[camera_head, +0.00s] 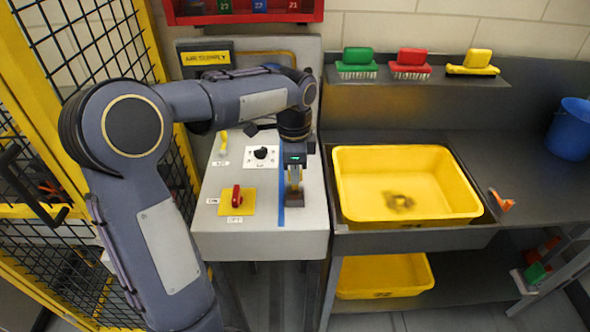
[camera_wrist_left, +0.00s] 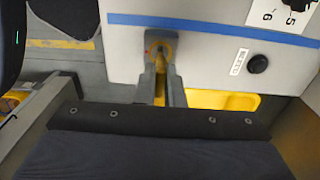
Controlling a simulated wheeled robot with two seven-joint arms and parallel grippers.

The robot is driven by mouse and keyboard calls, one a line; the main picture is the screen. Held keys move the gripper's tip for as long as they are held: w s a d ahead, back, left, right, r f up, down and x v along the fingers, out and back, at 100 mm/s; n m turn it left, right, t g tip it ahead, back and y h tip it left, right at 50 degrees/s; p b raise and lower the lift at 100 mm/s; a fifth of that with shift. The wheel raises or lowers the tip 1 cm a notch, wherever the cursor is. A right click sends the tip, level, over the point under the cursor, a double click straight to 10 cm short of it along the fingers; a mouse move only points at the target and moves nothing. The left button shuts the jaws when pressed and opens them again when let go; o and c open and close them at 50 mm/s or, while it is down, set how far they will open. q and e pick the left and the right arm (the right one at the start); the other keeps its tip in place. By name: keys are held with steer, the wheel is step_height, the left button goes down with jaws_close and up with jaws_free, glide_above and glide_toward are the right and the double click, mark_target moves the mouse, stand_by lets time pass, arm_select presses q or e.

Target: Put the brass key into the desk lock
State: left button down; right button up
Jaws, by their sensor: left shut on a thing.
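My left gripper (camera_head: 294,186) points down over the right part of the grey desk (camera_head: 258,236), near its front, just right of a blue strip. In the left wrist view its two fingers (camera_wrist_left: 162,66) are shut on the brass key (camera_wrist_left: 160,88), a yellow piece between them. A round brass-brown shape (camera_wrist_left: 160,47) shows at the fingertips. A dark brown block (camera_head: 295,200) sits right under the fingers in the head view. The fingers hide the key's lower end. I cannot tell whether the key is in the lock. My right gripper is out of view.
A red switch (camera_head: 237,197) on a yellow plate, a black dial (camera_head: 261,153) and a yellow handle (camera_head: 222,142) stand on the desk's left. A black button (camera_wrist_left: 257,63) is near the gripper. A yellow tub (camera_head: 405,217) lies right; a mesh fence (camera_head: 92,52) stands left.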

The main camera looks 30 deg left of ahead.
arm_select(q)
steer(key=shift+f+b, duration=1.1)
steer(key=shift+f, duration=0.65)
steer(key=c, duration=1.5)
jaws_free()
steer(key=shift+o, duration=0.2)
step_height(320, 180, up, 7)
steer(key=shift+r, duration=0.4)
